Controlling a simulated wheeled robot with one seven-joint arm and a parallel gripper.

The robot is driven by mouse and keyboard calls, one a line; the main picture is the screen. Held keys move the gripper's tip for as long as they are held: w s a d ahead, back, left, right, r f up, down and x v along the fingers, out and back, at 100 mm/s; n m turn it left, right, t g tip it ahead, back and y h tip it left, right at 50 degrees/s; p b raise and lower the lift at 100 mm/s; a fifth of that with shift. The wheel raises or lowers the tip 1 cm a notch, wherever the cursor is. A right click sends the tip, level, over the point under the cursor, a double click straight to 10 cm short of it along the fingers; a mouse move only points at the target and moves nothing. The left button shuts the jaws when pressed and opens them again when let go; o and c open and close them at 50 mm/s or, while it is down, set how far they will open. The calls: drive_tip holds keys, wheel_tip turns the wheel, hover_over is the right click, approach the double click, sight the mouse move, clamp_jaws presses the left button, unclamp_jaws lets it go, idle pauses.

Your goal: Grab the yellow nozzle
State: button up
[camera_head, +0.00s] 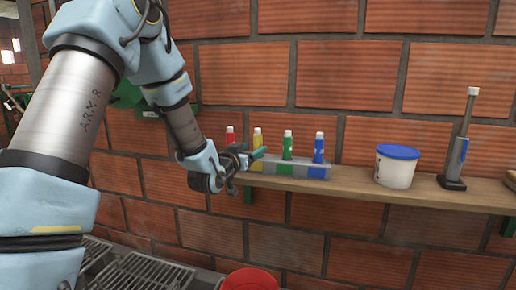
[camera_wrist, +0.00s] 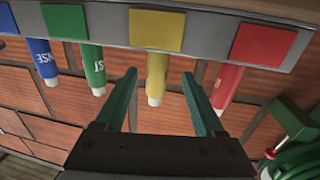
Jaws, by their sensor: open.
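The yellow nozzle (camera_head: 257,135) stands upright with a white tip in a grey holder (camera_head: 303,172) on the shelf. My gripper (camera_head: 256,158) is in front of the holder's left end. In the wrist view my gripper (camera_wrist: 160,73) has its two green fingers apart, one on each side of the yellow nozzle, with gaps on both sides. I cannot tell how deep the nozzle is between them.
A red nozzle (camera_head: 230,135), a green nozzle (camera_head: 288,145) and a blue nozzle (camera_head: 319,147) share the holder. The red one is close to a finger in the wrist view. A blue-lidded white tub (camera_head: 395,170) and an upright tool (camera_head: 459,150) stand right on the wooden shelf (camera_head: 430,194).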

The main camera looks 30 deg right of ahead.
sight(261, 143)
drive_tip(key=shift+x, duration=0.8)
drive_tip(key=p+x, duration=0.2)
drive_tip(key=x, duration=0.1)
drive_tip(key=p+x, duration=0.1)
drive_tip(key=shift+d+r+p, duration=0.25)
drive_tip(key=shift+d+p, duration=0.1)
drive_tip(key=shift+d, duration=0.05)
drive_tip(key=shift+w+d+f, duration=0.1)
drive_tip(key=shift+w+d, duration=0.1)
drive_tip(key=shift+w, duration=0.05)
clamp_jaws()
